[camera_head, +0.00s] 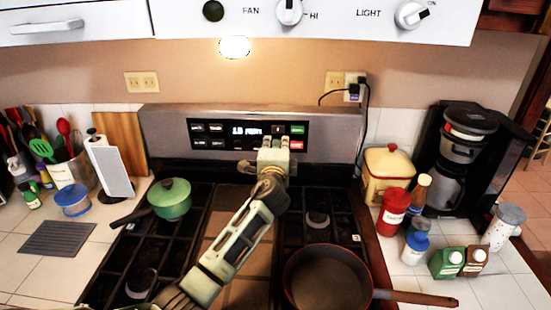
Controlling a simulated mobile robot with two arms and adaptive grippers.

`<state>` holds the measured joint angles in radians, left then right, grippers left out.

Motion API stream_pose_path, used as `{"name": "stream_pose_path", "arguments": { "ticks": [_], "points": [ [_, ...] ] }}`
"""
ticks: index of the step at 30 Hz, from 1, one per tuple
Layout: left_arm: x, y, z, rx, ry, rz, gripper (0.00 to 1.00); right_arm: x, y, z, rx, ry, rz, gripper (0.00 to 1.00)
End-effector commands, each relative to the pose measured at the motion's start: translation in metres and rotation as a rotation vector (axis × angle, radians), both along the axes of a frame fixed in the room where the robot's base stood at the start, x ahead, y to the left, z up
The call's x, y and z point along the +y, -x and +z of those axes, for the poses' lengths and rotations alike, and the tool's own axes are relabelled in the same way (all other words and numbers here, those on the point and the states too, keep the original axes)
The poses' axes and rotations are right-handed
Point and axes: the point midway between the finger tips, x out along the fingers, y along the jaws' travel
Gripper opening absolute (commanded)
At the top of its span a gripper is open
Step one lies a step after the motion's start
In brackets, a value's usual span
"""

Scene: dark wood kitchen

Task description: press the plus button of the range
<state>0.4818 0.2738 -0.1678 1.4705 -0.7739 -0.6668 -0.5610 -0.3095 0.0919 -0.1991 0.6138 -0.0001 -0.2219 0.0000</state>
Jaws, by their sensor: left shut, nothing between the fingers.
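The range (163,131) stands in the middle of the head view, with a dark control panel (205,143) on its back wall. The panel has a lit display, several small dark buttons, and a green and a red button at its right end. My left arm reaches up over the cooktop. My left gripper (273,146) is shut and empty, in front of the right part of the panel. It covers some of the buttons there. I cannot tell whether its tips touch the panel. The plus sign is too small to make out for certain. My right gripper is not in view.
A green lidded pot (170,199) sits on the left burners and a dark frying pan (327,280) on the front right. A coffee maker (466,150), a yellow canister (388,174) and several bottles stand on the right counter. The hood (345,20) hangs above.

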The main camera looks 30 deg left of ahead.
Motion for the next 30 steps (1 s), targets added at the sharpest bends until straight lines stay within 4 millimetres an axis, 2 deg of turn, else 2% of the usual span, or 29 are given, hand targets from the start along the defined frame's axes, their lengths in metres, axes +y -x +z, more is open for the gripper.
{"name": "stream_pose_path", "arguments": {
  "ticks": [6,13,19,30],
  "points": [
    [-0.016,0.03,-0.002,-0.001,0.0,-0.004,0.0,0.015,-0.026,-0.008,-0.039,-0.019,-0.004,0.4],
    [-0.028,0.055,-0.001,0.0,0.001,-0.003,0.0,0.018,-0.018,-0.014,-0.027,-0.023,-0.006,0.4],
    [-0.03,0.061,0.0,0.001,0.0,-0.002,0.0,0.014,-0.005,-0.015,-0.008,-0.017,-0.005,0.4],
    [-0.03,0.061,0.0,0.001,0.0,-0.002,0.0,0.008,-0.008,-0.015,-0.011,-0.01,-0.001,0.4]
  ]
}}
